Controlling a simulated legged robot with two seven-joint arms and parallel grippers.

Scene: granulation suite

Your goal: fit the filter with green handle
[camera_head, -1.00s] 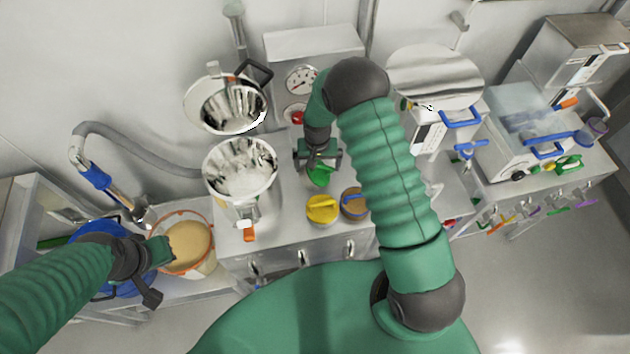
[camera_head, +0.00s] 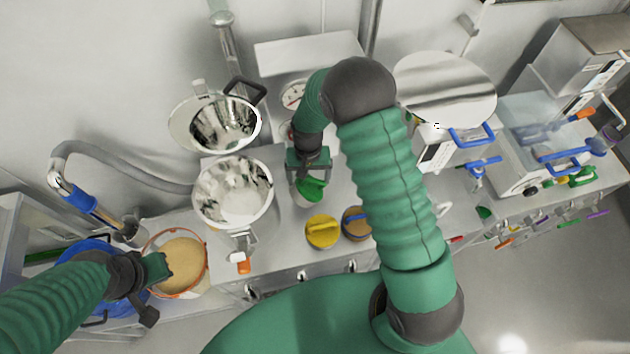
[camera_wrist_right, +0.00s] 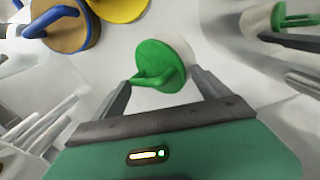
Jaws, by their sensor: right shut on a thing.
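The filter with the green handle (camera_head: 311,189) is held below my right gripper (camera_head: 308,174) in the head view. Its pale body shows under the green top. In the right wrist view the green top (camera_wrist_right: 166,62) and handle sit between the two fingers of my right gripper (camera_wrist_right: 160,80), which is shut on it. The steel bowl (camera_head: 235,190) stands open, just left of the filter, with its lid (camera_head: 190,130) tipped up behind. My left gripper (camera_head: 155,275) is beside the tub of tan powder; its jaws do not show clearly.
A yellow-handled filter (camera_head: 322,230) and a blue-handled filter (camera_head: 357,223) stand on the steel counter in front of the right gripper. A gauge box (camera_head: 300,55) is behind. The tan-powder tub (camera_head: 180,265) is at left. A hose (camera_head: 120,165) with a blue grip hangs at left.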

